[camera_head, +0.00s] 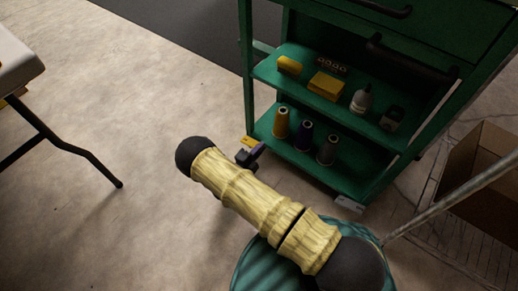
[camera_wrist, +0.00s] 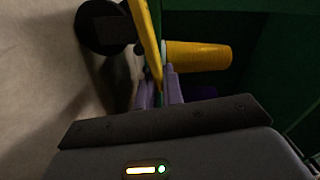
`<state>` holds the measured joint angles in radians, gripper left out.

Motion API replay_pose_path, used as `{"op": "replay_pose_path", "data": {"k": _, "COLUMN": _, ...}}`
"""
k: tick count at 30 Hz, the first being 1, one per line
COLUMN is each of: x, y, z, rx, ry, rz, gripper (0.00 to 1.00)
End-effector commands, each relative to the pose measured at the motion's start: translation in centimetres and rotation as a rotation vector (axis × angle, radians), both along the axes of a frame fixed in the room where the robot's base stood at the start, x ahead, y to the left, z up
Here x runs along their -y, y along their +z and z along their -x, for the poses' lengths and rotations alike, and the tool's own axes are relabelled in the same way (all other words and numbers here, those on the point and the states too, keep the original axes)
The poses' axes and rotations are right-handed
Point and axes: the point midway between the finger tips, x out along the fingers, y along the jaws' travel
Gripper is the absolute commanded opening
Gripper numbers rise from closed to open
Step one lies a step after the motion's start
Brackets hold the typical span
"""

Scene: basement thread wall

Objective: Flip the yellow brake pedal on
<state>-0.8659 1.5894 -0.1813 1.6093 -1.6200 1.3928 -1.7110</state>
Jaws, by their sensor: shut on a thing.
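The yellow brake pedal (camera_wrist: 148,42) is a thin strip seen almost edge-on in the wrist view, beside a dark caster wheel (camera_wrist: 103,27). Its lower end runs between the two purple fingers of my gripper (camera_wrist: 158,82), which is shut on it. The exact tilt of the pedal is hard to tell, and the wrist view is dark.
The green cart (camera_head: 350,175) holds several thread cones, yellow boxes and a bottle on its shelves. A yellow cone (camera_wrist: 197,55) is close beside my fingers in the wrist view. A cardboard box (camera_head: 475,185) stands right, a folding table (camera_head: 15,62) left. Floor left of the cart is clear.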

Motion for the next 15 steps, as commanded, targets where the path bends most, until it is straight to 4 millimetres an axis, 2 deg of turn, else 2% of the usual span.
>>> {"op": "replay_pose_path", "data": {"k": 15, "x": 0.2, "y": -1.6, "z": 0.3, "rx": 0.242, "ry": 0.004, "rz": -0.313, "gripper": 0.00}}
